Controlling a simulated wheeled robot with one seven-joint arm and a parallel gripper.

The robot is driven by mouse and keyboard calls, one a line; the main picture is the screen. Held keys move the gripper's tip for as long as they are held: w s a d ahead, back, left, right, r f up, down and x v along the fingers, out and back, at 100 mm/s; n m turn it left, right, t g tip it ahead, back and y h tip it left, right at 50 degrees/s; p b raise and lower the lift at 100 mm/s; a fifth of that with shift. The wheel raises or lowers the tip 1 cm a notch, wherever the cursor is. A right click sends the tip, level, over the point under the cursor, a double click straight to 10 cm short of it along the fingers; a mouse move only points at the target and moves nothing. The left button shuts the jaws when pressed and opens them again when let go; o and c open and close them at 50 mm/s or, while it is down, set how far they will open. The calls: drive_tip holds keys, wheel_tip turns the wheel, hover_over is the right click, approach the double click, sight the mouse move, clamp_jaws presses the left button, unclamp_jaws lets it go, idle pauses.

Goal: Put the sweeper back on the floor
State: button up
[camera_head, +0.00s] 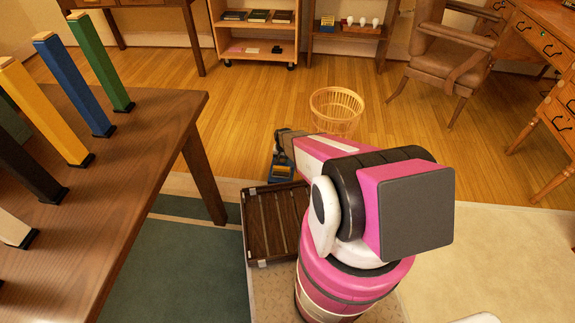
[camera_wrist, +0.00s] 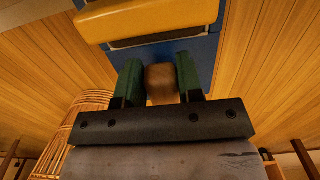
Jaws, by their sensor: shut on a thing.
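The sweeper (camera_head: 281,172) is a small blue body at the middle of the head view, beyond the dark slatted case and partly hidden by my arm. In the wrist view the sweeper (camera_wrist: 190,50) shows a blue body with a yellow band along the top. My gripper (camera_wrist: 161,82) has its green fingers shut on a brown wooden piece, the sweeper's handle. In the head view my gripper (camera_head: 284,140) is small and dark above the sweeper. I cannot tell whether the sweeper touches the wooden floor (camera_head: 220,120).
A wicker basket (camera_head: 337,108) stands just right of the sweeper. A dark slatted case (camera_head: 270,226) lies nearer me. A table (camera_head: 150,130) with several coloured uprights is at left. A chair (camera_head: 445,60) and desk are at right. Floor is clear towards the back shelves.

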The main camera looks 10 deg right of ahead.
drive_tip(key=w+d+f, duration=0.2)
drive_tip(key=d, duration=0.1)
drive_tip(key=shift+w+d+f, duration=0.15)
drive_tip(key=shift+w+f, duration=0.2)
drive_tip(key=shift+w, duration=0.05)
drive_tip(key=shift+f, duration=1.9)
drive_tip(key=shift+f, duration=0.15)
drive_tip(key=o, duration=0.8)
wheel_tip(320, 180, up, 12)
drive_tip(key=shift+w, duration=0.1)
drive_tip(key=s+r+n, duration=0.1)
drive_tip(key=s+r, duration=0.6)
drive_tip(key=r, duration=0.4)
drive_tip(key=s+r+n, duration=0.1)
drive_tip(key=s+r, duration=0.7)
drive_tip(key=r, duration=0.4)
drive_tip(key=s+r+n, duration=0.1)
drive_tip(key=s+r, duration=0.6)
drive_tip(key=r, duration=0.4)
drive_tip(key=shift+s+a+r+n, duration=0.2)
drive_tip(key=shift+s+r+n, duration=0.1)
drive_tip(key=shift+s, duration=0.05)
